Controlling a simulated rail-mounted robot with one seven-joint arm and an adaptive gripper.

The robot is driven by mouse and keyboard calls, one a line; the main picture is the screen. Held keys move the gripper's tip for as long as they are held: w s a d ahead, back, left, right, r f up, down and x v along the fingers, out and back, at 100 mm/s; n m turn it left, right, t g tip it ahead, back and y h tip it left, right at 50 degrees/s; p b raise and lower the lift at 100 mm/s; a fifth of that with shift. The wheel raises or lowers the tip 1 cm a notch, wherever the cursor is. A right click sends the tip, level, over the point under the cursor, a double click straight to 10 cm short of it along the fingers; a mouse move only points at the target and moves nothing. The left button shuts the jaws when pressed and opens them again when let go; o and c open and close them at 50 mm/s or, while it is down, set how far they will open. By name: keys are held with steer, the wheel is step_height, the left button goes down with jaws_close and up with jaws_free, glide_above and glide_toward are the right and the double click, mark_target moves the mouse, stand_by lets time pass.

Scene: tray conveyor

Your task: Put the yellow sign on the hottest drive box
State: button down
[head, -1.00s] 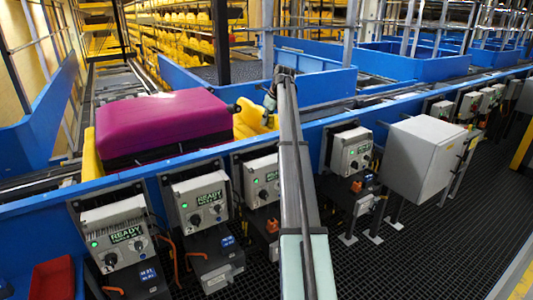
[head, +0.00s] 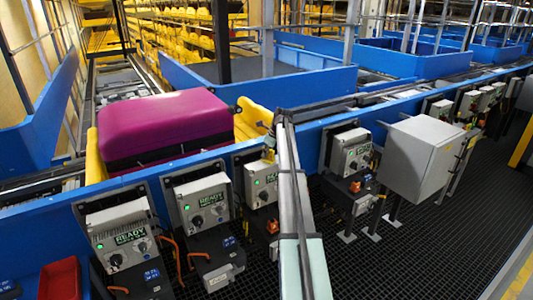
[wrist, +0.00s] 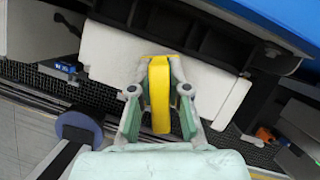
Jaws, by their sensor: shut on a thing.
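My gripper (wrist: 160,100) is shut on a yellow sign (wrist: 160,85), held upright between the fingers in the wrist view. A pale drive box (wrist: 215,85) lies beyond and below the sign; I cannot tell whether they touch. In the head view, my gripper (head: 268,150) is small, at the upper edge of the third drive box (head: 262,185), which my arm partly covers. Other drive boxes are the first (head: 118,240), second (head: 203,203) and fourth (head: 352,155). Green READY text shows on the nearest ones. Their temperature readings are too small to read.
A magenta suitcase (head: 165,122) lies in a yellow tray (head: 92,160) on the conveyor behind the blue rail (head: 50,218). A grey cabinet (head: 418,158) stands right of the boxes. A red bin (head: 60,280) is at lower left. Dark grating (head: 400,260) is clear at right.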

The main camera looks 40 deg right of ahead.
steer(key=shift+f, duration=0.25)
steer(key=shift+f, duration=0.15)
steer(key=c, duration=1.1)
jaws_free()
steer(key=shift+c, duration=0.2)
steer(key=b+v, duration=0.3)
steer(key=v, duration=0.9)
steer(key=shift+b, duration=0.3)
